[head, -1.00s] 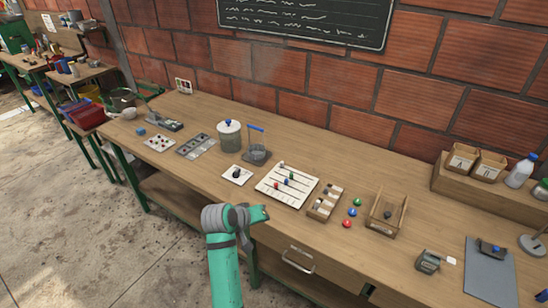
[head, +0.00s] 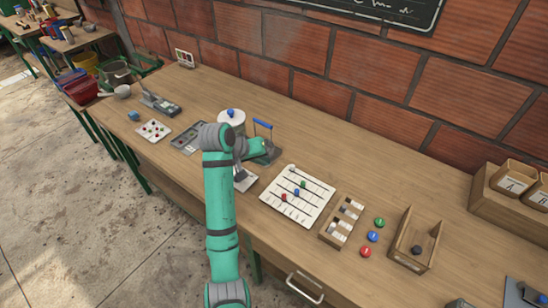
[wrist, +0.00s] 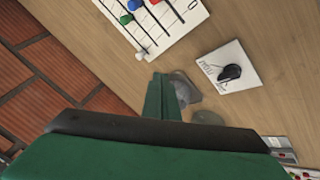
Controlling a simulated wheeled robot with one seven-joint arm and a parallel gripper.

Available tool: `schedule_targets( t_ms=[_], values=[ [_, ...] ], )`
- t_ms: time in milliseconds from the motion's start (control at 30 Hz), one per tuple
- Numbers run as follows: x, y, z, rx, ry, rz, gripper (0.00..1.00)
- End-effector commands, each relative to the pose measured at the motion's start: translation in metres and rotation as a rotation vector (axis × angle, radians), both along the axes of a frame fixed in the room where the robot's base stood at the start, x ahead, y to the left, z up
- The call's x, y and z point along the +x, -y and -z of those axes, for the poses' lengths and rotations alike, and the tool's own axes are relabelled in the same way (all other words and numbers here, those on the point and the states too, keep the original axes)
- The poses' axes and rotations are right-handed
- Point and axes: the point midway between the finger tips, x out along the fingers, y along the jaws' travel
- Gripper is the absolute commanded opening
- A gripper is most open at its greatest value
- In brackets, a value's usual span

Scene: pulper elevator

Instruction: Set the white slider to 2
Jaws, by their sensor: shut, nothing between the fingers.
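The white slider board (head: 312,203) lies on the bench in the head view. It has dark slots with coloured knobs. The white knob (head: 292,170) sits near the board's far left corner. Green, blue and red knobs sit on the other slots. In the wrist view the board (wrist: 176,22) is at the top, and the white knob (wrist: 141,55) shows at its lower edge. Scale marks are too small to read. My gripper (wrist: 166,78) is shut and empty. It is apart from the board, to its left in the head view.
A white plate with a black knob (wrist: 230,72) lies beside the board. A blue-handled device (head: 263,127) and a lidded pot (head: 232,119) stand behind my arm. A compartment tray (head: 343,222) and several coloured buttons lie right of the board.

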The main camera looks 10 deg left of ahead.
Motion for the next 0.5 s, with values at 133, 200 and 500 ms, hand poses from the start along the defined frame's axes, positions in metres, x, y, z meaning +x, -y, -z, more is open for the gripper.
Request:
schedule_targets(
  t_ms=[133, 200, 500],
  values=[
    [0.010, 0.005, 0.019, 0.000, -0.004, -0.003, 0.00],
    [0.016, 0.009, 0.030, 0.000, -0.004, -0.004, 0.00],
    [0.043, 0.032, 0.075, 0.000, -0.003, 0.000, 0.00]
  ],
)
